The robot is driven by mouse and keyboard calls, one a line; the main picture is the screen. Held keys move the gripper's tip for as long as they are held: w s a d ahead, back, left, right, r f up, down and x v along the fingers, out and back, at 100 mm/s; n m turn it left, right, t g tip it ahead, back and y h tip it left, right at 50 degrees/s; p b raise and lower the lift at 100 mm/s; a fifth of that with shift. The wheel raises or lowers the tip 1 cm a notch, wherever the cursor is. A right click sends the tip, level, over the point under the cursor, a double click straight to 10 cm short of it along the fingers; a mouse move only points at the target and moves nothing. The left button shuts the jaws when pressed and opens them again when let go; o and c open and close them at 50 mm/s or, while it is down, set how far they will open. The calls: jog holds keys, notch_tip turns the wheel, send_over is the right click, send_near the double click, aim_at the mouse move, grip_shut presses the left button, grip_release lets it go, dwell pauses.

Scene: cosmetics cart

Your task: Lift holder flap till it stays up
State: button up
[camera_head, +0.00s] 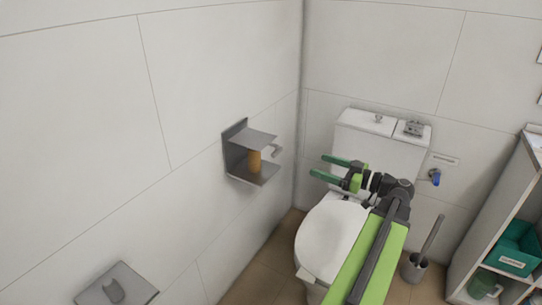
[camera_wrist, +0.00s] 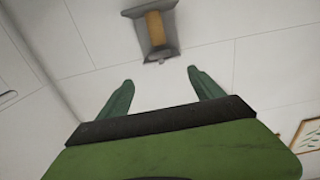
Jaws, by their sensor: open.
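The grey metal holder (camera_head: 235,160) is fixed to the left wall. Its upper plate, which looks like the flap (camera_head: 254,138), juts out roughly level above a brown cylinder (camera_head: 254,162) and a lower plate. My gripper (camera_head: 319,166) is open and empty, to the right of the holder and apart from it, with its green fingers pointing left toward it. In the wrist view, the holder (camera_wrist: 141,12) with its brown cylinder (camera_wrist: 155,29) shows beyond and slightly above my open fingertips (camera_wrist: 160,75). Which plate shows there is hard to tell.
A white toilet (camera_head: 330,238) stands below my arm, its cistern (camera_head: 365,143) behind. A brush (camera_head: 415,265) and a shelf unit (camera_head: 500,225) with green containers are at right. Another grey wall fitting (camera_head: 117,287) is at lower left. Space between gripper and holder looks clear.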

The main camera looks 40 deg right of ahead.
aim_at(279, 151)
jog(key=x, duration=1.7)
jog(key=shift+w+r, duration=0.1)
jog(key=shift+w, duration=0.2)
grip_shut()
jog(key=shift+d, duration=0.1)
